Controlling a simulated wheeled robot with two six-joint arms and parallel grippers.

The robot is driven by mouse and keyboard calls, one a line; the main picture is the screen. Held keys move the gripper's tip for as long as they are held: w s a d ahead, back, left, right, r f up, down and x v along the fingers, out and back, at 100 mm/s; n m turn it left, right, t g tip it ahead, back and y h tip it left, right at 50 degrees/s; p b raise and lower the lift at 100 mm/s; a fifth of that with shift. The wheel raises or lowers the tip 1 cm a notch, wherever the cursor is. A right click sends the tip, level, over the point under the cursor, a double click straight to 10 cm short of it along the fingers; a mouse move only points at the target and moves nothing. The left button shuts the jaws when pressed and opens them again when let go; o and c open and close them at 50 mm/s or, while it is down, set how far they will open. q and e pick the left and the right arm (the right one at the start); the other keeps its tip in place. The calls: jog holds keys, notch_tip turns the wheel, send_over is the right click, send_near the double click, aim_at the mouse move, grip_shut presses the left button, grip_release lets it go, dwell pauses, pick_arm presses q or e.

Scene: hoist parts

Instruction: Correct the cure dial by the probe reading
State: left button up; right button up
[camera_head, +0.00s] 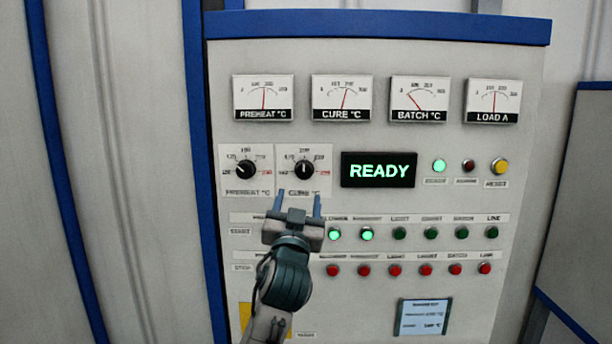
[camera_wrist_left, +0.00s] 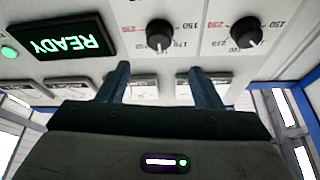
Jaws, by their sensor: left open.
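The cure dial (camera_head: 303,170) is a black knob on a white scale plate, left of centre on the panel. The preheat dial (camera_head: 246,169) is beside it on the left. My left gripper (camera_head: 297,203) is open and empty just below the cure dial, fingers pointing up. The cure dial (camera_wrist_left: 160,34) also shows in the left wrist view, beyond the fingertips (camera_wrist_left: 160,85) and apart from them, with the preheat dial (camera_wrist_left: 247,31) to its right. The cure meter (camera_head: 342,97) has its needle near mid-scale. A small display (camera_head: 423,317) is low on the panel; its text is too small to read surely.
A READY display (camera_head: 378,170) is lit green right of the dials. Rows of green buttons (camera_head: 399,233) and red buttons (camera_head: 395,270) lie below. A yellow reset button (camera_head: 499,166) is at the right. My left arm covers part of the panel's lower left.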

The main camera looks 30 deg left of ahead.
aim_at(304, 172)
pick_arm(q)
jog(key=p+x, duration=0.4)
jog(key=x, duration=0.5)
jog(key=shift+d, duration=0.1)
jog(key=shift+p+x, duration=0.35)
jog(key=shift+x, duration=0.4)
jog(key=shift+f, duration=0.15)
jog(key=shift+c, duration=0.2)
